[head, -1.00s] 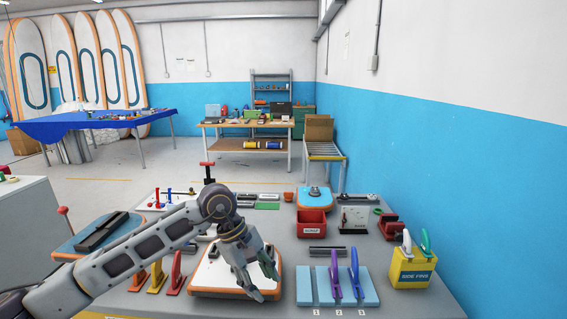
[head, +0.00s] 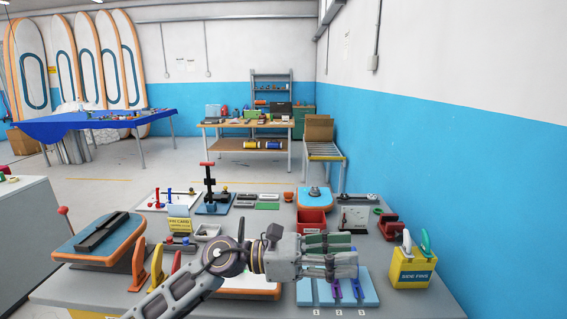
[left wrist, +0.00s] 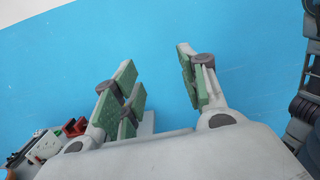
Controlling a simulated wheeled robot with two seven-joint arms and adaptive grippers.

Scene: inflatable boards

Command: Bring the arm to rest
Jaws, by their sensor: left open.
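My left arm comes in from the lower left in the head view. The gripper hides part of the fins and the white-topped board with an orange edge (head: 250,292). My right gripper is not seen in the head view.
A yellow side fins box (head: 413,268) stands at the right of the bench near the blue wall.

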